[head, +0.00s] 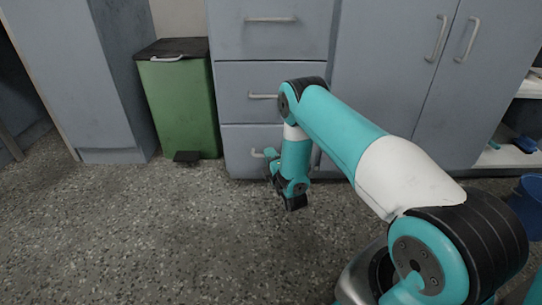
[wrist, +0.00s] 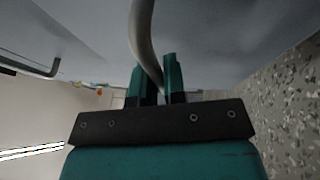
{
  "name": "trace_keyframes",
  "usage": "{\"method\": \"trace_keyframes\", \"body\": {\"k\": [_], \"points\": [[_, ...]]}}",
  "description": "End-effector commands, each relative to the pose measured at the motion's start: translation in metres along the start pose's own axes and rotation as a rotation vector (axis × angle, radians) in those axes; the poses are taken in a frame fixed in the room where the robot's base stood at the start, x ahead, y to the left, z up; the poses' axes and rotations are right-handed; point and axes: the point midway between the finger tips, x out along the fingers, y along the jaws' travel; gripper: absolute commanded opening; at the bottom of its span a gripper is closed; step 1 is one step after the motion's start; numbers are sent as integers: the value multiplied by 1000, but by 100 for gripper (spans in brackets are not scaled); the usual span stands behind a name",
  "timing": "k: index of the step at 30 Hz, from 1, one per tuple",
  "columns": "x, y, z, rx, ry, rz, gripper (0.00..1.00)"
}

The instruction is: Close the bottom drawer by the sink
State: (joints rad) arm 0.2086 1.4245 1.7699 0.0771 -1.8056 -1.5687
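The bottom drawer (head: 240,140) is the lowest of a grey stack of drawers in the head view. Its front looks flush or nearly flush with the drawers above; a small gap cannot be told. Its pale handle (head: 257,153) is partly hidden by my gripper (head: 270,155), which is low in front of the drawer. In the wrist view the curved handle (wrist: 143,30) runs down between the two teal fingers of my gripper (wrist: 160,78). The fingers are close together, with the handle filling the narrow gap. No sink shows in the head view.
A green bin (head: 180,105) with a dark lid and a pedal stands left of the drawers. Grey cupboard doors (head: 400,60) are on the right. A blue bucket (head: 528,200) is at the right edge. The speckled floor (head: 130,230) in front is clear.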

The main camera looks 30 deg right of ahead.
Motion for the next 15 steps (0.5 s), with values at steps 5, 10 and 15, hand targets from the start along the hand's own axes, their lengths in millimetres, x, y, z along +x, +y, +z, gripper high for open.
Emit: {"method": "trace_keyframes", "body": {"k": [5, 10, 15], "points": [[0, 0, 2, 0, -2, 0, 0], [11, -2, 8, -1, -5, 0, 0], [13, -4, 10, -1, -6, -1, 0]]}}
